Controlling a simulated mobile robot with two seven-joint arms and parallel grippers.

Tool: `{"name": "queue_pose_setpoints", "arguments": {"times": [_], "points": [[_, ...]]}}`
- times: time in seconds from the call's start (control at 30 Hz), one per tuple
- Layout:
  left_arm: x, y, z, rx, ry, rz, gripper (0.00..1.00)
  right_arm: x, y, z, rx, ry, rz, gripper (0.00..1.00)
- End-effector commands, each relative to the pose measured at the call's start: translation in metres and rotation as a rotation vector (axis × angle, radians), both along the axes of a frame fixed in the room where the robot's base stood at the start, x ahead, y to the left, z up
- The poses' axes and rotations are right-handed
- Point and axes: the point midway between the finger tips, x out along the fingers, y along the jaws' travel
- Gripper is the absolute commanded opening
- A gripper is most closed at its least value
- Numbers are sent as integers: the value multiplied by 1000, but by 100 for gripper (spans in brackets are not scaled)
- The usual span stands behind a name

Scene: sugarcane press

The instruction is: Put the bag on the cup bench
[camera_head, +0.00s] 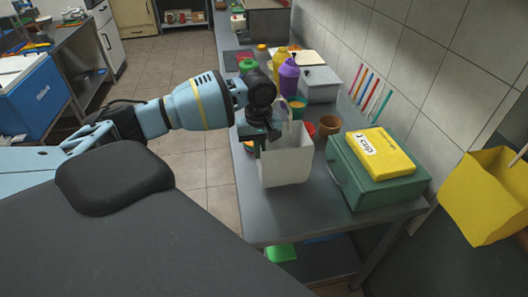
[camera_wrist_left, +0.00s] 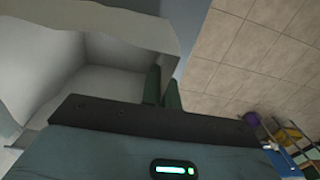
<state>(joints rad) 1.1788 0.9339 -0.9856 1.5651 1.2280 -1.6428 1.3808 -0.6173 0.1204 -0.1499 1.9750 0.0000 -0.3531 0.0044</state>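The bag (camera_head: 287,160) is a white, open-topped, box-shaped bag. It is upright over the left edge of the grey cup bench (camera_head: 290,220); I cannot tell whether its bottom touches the top. My left gripper (camera_head: 268,138) is at the bag's left rim. In the left wrist view, the fingers of my left gripper (camera_wrist_left: 162,88) are close together with the bag's wall between them, and the bag's pale inside (camera_wrist_left: 90,65) shows at the left. My right gripper is not in view.
A green box (camera_head: 375,180) with a yellow cup sign (camera_head: 377,153) stands right of the bag. Brown and red cups, purple and yellow bottles (camera_head: 288,75) and a grey box (camera_head: 320,85) stand behind. A yellow bin (camera_head: 487,195) is at right. The bench's front is clear.

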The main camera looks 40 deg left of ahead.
Motion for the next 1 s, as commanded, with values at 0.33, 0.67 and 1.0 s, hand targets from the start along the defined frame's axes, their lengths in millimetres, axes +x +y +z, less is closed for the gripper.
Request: {"name": "queue_pose_setpoints", "arguments": {"times": [0.33,0.67,1.0], "points": [[21,12,-2,0,0,-2,0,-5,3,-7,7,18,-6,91],[27,17,-21,0,4,-1,0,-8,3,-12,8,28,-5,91],[28,17,-38,0,-1,-2,0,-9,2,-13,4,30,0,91]]}}
